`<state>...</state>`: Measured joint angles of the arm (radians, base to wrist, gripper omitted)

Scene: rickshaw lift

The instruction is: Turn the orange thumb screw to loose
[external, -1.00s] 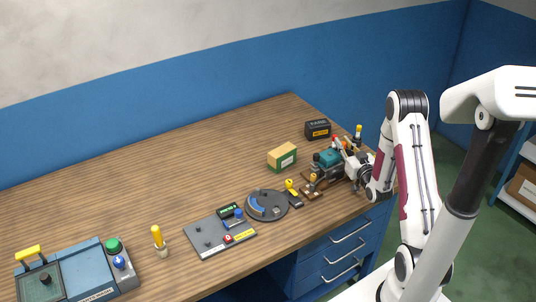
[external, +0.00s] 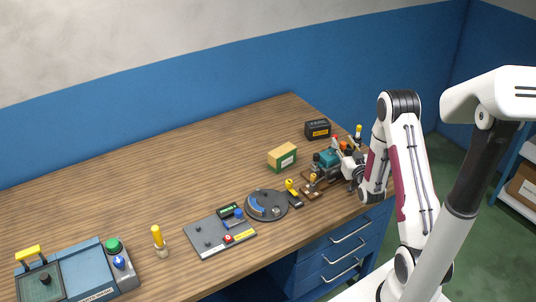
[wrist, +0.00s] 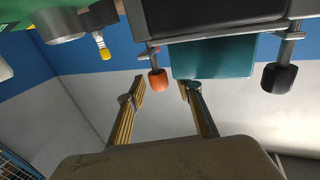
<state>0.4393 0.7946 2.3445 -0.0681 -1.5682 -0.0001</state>
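The orange thumb screw (wrist: 158,80) hangs from a small bracket in the wrist view, beside a teal block (wrist: 213,58). My gripper (wrist: 163,88) is open. Its two fingers stand on either side of the screw in the picture, with clear gaps on both sides; I cannot tell whether their tips reach its depth. In the external view my gripper (external: 347,163) is at the teal device (external: 328,158) at the bench's right end and hides part of it.
A black knob (wrist: 281,77) hangs right of the teal block. A yellow-tipped part (wrist: 103,45) is at upper left. In the external view, a green and yellow box (external: 282,157), a black box (external: 317,129) and a round grey dial plate (external: 266,205) are nearby. The bench's left middle is mostly clear.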

